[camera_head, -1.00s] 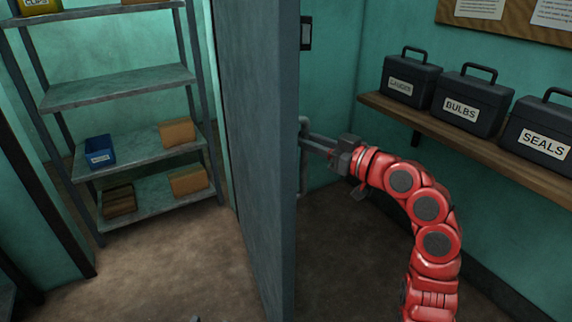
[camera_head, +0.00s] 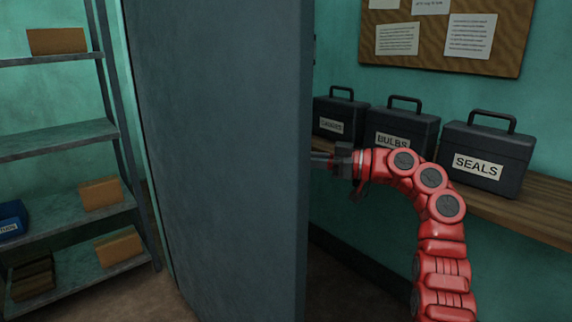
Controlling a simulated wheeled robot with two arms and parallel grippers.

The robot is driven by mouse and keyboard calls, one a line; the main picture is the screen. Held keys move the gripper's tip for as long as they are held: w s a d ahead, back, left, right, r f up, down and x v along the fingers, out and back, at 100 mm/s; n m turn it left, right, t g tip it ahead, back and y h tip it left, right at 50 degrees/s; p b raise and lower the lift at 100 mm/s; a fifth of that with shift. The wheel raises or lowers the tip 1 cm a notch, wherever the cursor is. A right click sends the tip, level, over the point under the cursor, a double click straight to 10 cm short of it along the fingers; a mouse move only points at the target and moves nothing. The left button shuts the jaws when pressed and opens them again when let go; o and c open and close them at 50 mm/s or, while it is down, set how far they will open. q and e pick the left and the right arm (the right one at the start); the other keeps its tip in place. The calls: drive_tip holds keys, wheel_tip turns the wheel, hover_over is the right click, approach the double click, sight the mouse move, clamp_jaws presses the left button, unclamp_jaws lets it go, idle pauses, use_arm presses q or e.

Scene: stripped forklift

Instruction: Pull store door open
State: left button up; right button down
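The store door (camera_head: 225,150) is a tall grey-blue slab standing open in the middle of the head view, its broad inner face towards me and its free edge at the right. My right arm comes in from the lower right. Its gripper (camera_head: 318,158) reaches past the free edge to the door's other side, where the handle was visible a second ago. The handle and the fingertips are now hidden behind the edge. The fingers look close together, shut on the handle. My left gripper is not in view.
Left of the door, a metal shelf rack (camera_head: 60,137) holds brown boxes and a blue bin (camera_head: 12,222). On the right, a wooden wall shelf (camera_head: 520,215) bears three dark labelled cases, close to my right arm. A notice board (camera_head: 440,35) hangs above.

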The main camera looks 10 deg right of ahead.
idle(0.4)
drive_tip(key=c, duration=1.1)
unclamp_jaws()
drive_tip(key=shift+w, duration=0.1)
drive_tip(key=o, duration=0.3)
drive_tip(key=shift+w+a, duration=0.15)
drive_tip(key=shift+a, duration=0.1)
drive_tip(key=shift+o, duration=0.2)
drive_tip(key=shift+d, duration=0.15)
drive_tip(key=v, duration=1.7)
drive_tip(key=shift+d+p, duration=0.2)
drive_tip(key=shift+p, duration=0.25)
